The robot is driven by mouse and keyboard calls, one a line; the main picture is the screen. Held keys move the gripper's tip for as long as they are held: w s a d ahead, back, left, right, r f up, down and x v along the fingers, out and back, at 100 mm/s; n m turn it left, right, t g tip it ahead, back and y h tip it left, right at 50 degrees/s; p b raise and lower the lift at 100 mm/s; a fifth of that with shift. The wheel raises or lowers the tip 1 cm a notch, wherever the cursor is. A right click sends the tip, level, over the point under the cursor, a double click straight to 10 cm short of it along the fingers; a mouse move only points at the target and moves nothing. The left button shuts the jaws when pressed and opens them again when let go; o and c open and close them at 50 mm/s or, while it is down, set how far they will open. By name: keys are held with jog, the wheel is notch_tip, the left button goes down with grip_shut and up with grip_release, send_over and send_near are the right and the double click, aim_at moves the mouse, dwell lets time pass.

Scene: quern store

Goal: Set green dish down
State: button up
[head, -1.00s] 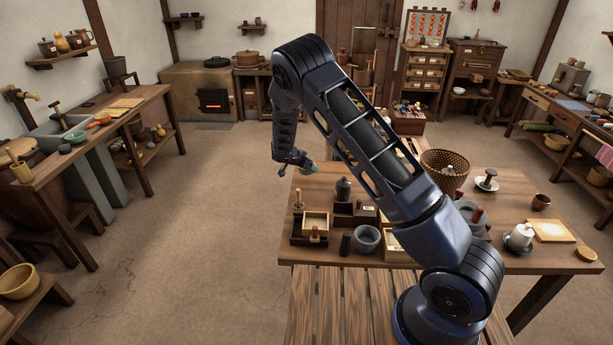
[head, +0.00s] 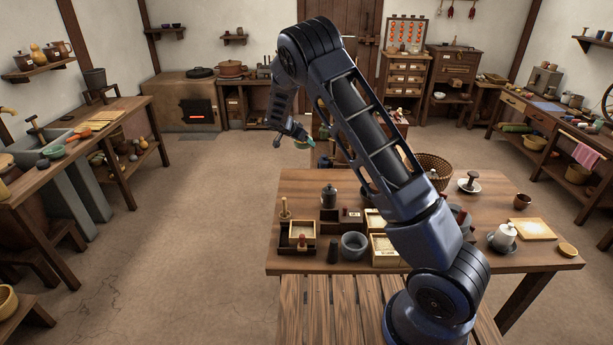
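My gripper (head: 296,138) is at the end of my raised arm, left of the picture's middle, above the far left edge of the work table (head: 470,262). A small green dish (head: 306,144) shows at the fingertips, partly hidden by the gripper. It moves along with the gripper, so the gripper appears shut on it. The fingers are small here and their exact grip is hard to see. Another green bowl (head: 55,151) sits on the left counter by the sink.
The floor left of the table is open.

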jog(key=w+d, duration=0.3)
jog(key=w, duration=0.1)
jog(key=shift+m, duration=0.3)
jog(key=f, duration=1.4)
jog(key=shift+s+d+f, duration=0.1)
jog(key=shift+s+f, duration=0.1)
jog(key=shift+f, duration=2.75)
jog(key=shift+f, duration=0.1)
jog(key=o, duration=1)
jog(key=shift+o, duration=0.2)
jog(key=shift+s+a+r, duration=0.1)
jog(key=shift+a+r, duration=0.1)
jog(key=shift+r, duration=0.1)
jog(key=v, duration=1.1)
jog(key=shift+a, duration=0.25)
